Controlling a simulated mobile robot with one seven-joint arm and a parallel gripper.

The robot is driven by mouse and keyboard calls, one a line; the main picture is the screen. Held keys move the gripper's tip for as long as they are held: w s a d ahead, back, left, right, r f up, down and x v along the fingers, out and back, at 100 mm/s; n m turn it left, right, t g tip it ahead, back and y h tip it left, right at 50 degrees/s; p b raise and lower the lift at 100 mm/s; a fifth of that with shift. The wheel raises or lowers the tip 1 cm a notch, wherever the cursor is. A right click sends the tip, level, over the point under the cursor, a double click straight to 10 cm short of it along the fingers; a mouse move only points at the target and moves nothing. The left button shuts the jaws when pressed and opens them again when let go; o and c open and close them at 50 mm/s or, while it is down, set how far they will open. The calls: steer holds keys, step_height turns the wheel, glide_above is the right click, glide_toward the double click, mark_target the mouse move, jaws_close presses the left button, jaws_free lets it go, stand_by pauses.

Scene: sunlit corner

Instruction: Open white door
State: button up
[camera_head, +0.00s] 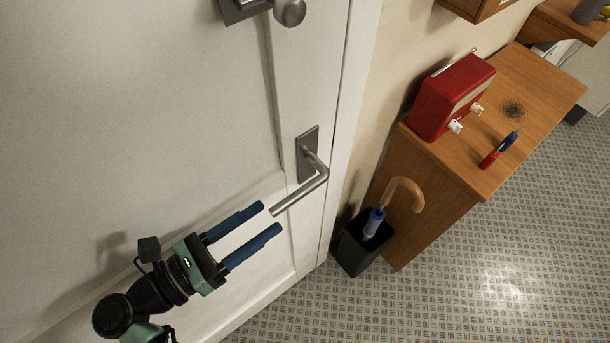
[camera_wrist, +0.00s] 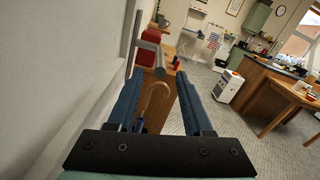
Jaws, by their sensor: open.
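The white door (camera_head: 160,110) fills the left of the head view and appears shut against its frame. A metal lever handle (camera_head: 305,190) on a dark plate is near the door's right edge, and a round knob (camera_head: 290,11) is above it. My gripper (camera_head: 272,219) is open and empty, its two blue fingers pointing at the free end of the lever. In the wrist view the lever (camera_wrist: 158,62) shows beyond and between the fingertips. I cannot tell if a finger touches it.
A wooden cabinet (camera_head: 447,185) stands right of the door, with a red radio (camera_head: 447,100) and a red-and-blue item (camera_head: 499,149) on top. A black bin (camera_head: 358,250) holding an umbrella stands beside the frame. The tiled floor (camera_head: 480,285) in front is clear.

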mark_target(326, 176)
steer(key=p+x, duration=0.3)
steer(key=x, duration=0.6)
steer(key=shift+w+d, duration=0.2)
steer(key=shift+d, duration=0.05)
steer(key=shift+c, duration=0.3)
jaws_close()
stand_by(0.6)
